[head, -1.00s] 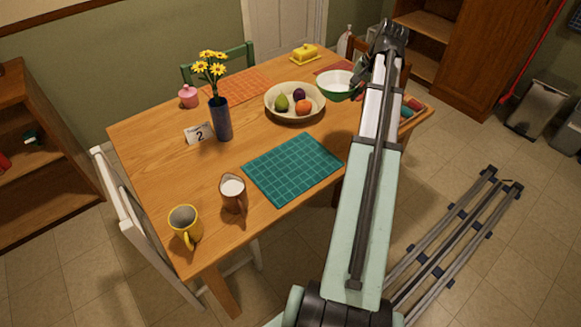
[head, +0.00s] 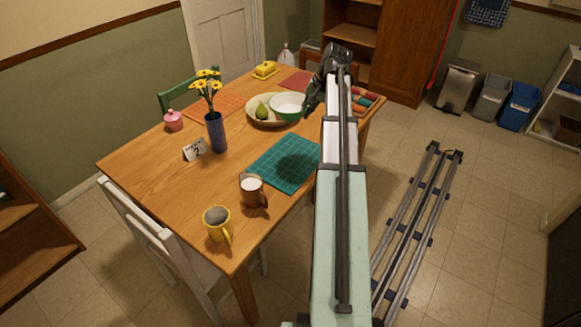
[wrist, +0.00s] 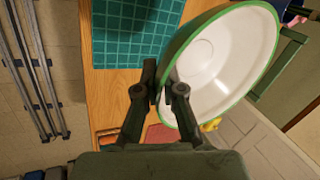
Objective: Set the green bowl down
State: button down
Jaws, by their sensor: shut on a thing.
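The green bowl (head: 288,106), white inside with a green rim, is held up in the air by my gripper (head: 311,101). In the wrist view, the bowl (wrist: 215,65) is at the upper right, tilted in the picture. There my gripper (wrist: 164,88) is shut on its near rim. A dark shadow lies on the teal grid mat (head: 268,174), which suggests the bowl hangs above it. The mat also shows at the top of the wrist view (wrist: 120,40).
A cream fruit bowl (head: 253,117) with a pear (head: 262,111) appears partly behind the green bowl. A flower vase (head: 215,133), a number card (head: 194,150), a brown milk pitcher (head: 251,190) and a yellow mug (head: 216,225) stand left of the mat. The mat looks empty.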

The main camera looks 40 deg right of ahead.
jog(key=shift+a+f, duration=0.1)
jog(key=shift+f, duration=0.3)
notch_tip(320, 180, down, 19)
jog(key=p, duration=0.3)
jog(key=shift+p, duration=0.3)
jog(key=shift+f, duration=0.2)
jog(key=c, duration=1.3)
grip_release()
jog(key=b+v, duration=0.2)
jog(key=v, duration=1)
jog(key=shift+d, duration=0.25)
jog(key=shift+s, duration=0.1)
